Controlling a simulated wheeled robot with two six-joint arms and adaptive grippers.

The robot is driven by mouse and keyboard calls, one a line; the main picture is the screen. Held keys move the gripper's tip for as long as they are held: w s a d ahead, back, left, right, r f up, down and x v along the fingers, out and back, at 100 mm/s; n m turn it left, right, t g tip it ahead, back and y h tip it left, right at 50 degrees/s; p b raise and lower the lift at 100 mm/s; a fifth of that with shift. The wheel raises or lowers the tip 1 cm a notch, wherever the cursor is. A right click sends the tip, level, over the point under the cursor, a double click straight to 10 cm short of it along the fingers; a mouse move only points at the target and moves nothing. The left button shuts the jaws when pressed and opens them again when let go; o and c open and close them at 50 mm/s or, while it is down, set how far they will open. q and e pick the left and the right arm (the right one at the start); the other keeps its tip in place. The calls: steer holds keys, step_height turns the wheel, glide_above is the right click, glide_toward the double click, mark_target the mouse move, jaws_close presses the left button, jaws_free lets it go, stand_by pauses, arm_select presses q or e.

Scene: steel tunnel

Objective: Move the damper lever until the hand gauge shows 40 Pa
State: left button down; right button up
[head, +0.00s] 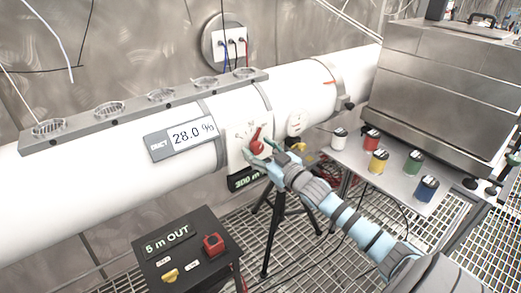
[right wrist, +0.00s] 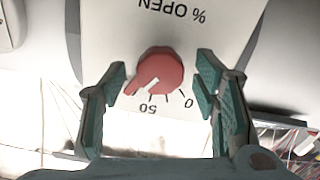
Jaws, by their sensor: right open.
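The red damper lever (head: 257,141) stands on a white dial plate on the duct. In the right wrist view, the lever (right wrist: 160,70) shows from close up, with its white-marked pointer aimed to the lower left, beyond the 50 mark on the "% OPEN" scale. My right gripper (head: 262,157) is at the plate; in the wrist view its green fingers (right wrist: 163,78) are open on either side of the lever, with gaps showing. A grey display marked DUCT (head: 183,139) reads 28.0; its unit is hard to read. I cannot tell whether this is the hand gauge. My left gripper is not in view.
The white duct (head: 70,193) runs across the view. A green display (head: 245,181), partly hidden, sits below the plate near a tripod (head: 272,235). A black box reading "5 m OUT" (head: 170,243) is at lower left. Several coloured cans stand on the steel table (head: 393,187) at right.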

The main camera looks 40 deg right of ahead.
steer(key=shift+r, duration=0.1)
step_height(320, 180, up, 10)
steer(key=shift+f, duration=0.1)
stand_by(0.5)
